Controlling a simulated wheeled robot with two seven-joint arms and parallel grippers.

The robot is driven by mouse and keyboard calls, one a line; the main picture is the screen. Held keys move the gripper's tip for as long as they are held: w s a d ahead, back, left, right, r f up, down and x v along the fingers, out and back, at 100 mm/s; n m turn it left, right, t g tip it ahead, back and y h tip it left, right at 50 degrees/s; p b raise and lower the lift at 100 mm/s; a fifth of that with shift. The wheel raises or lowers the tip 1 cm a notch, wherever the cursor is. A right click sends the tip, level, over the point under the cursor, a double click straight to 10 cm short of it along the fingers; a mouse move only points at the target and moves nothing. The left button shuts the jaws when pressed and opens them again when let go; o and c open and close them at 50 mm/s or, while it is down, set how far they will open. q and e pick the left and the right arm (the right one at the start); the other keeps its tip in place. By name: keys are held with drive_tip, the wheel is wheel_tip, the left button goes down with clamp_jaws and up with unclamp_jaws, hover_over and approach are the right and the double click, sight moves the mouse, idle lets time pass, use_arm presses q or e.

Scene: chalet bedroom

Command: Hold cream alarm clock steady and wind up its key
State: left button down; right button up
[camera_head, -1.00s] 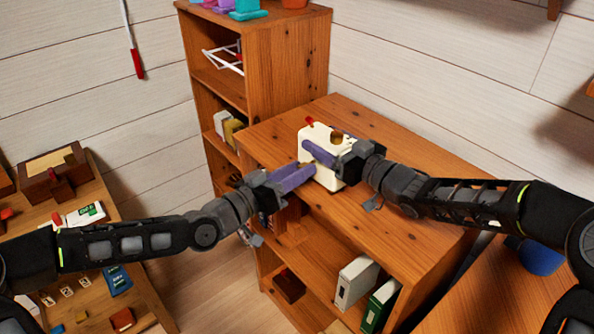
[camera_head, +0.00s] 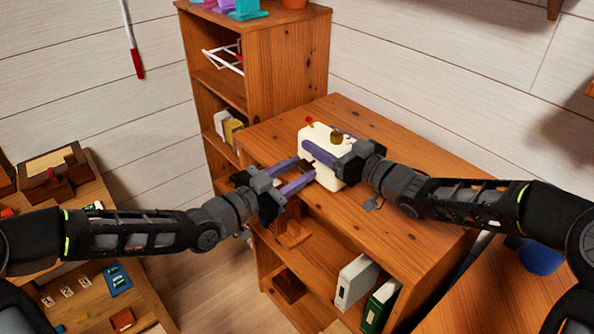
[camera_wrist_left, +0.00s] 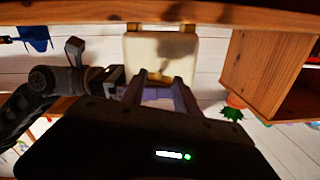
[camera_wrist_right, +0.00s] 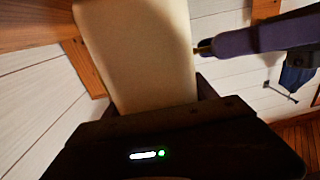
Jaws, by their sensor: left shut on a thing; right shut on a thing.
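The cream alarm clock (camera_head: 328,181) stands on top of the wooden cabinet, with a brass-coloured bell on top and a small red part at its corner. My right gripper (camera_head: 318,150) is shut across the clock's body; its far finger is hidden behind the clock. The clock fills the middle of the right wrist view (camera_wrist_right: 140,60). My left gripper (camera_head: 306,169) is at the clock's key side, its two purple fingers pointing at that face. It is shut on the brass key (camera_wrist_left: 163,76), which shows between its fingertips in the left wrist view.
The wooden cabinet top (camera_head: 420,180) is otherwise bare. A taller bookshelf (camera_head: 285,80) stands behind to the left. Books (camera_head: 355,283) fill part of the cabinet's lower shelf. A low table (camera_head: 150,290) with small items is at left.

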use_arm(q)
drive_tip(key=shift+f, duration=0.1)
drive_tip(key=c, duration=0.9)
unclamp_jaws()
drive_tip(key=v, duration=1.2)
use_arm(e)
drive_tip(key=o, duration=2)
drive_tip(key=v, duration=1.2)
